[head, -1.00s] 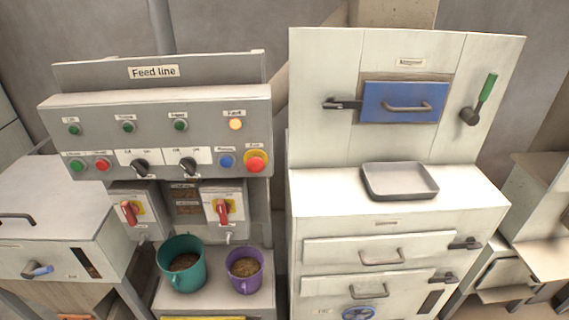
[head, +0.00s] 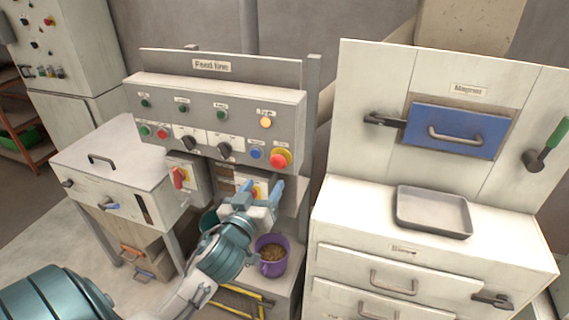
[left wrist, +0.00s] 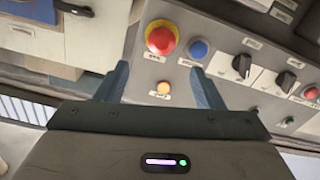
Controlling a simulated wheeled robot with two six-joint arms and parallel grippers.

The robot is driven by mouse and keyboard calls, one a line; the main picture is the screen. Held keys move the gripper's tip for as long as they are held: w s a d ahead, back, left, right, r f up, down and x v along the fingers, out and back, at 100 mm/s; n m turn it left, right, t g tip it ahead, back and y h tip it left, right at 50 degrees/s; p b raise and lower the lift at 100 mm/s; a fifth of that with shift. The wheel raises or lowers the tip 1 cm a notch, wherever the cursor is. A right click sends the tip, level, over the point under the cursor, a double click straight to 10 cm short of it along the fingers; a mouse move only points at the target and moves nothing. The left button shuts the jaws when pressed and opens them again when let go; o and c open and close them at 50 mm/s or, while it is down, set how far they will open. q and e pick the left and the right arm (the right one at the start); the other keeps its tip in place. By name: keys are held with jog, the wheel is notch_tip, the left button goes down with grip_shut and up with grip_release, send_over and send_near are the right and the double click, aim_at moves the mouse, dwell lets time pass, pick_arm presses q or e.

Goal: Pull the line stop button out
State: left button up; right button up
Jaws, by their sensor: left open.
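The line stop button (head: 279,160) is a red mushroom head on a yellow ring, at the lower right corner of the grey Feed line panel (head: 180,104). In the left wrist view the red button (left wrist: 160,38) shows beyond the fingertips, towards the top. My left gripper (head: 262,188) is open and empty, below and a little left of the button in the head view, apart from it. In the left wrist view its two blue fingers (left wrist: 158,78) are spread, with the lit orange lamp (left wrist: 164,88) seen between them. My right gripper is not in view.
A blue button (head: 256,153) sits just left of the red one. Black rotary switches (head: 224,150) are further left. A purple bucket of pellets (head: 271,262) stands below my left gripper. The white cabinet (head: 375,125) with a grey tray (head: 434,212) stands to the right.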

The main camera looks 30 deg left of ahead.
aim_at(277, 163)
pick_arm(q)
jog(key=p+x, duration=0.2)
jog(key=x, duration=0.3)
jog(key=shift+w+a+r, duration=0.1)
jog(key=shift+a+r, duration=0.05)
jog(key=shift+a, duration=0.05)
jog(key=p+x, duration=0.2)
jog(key=x, duration=0.1)
jog(key=shift+w+d, duration=0.1)
jog(key=shift+w, duration=0.25)
jog(key=shift+w+a+f, duration=0.2)
jog(key=shift+w+f, duration=0.05)
jog(key=shift+w, duration=0.25)
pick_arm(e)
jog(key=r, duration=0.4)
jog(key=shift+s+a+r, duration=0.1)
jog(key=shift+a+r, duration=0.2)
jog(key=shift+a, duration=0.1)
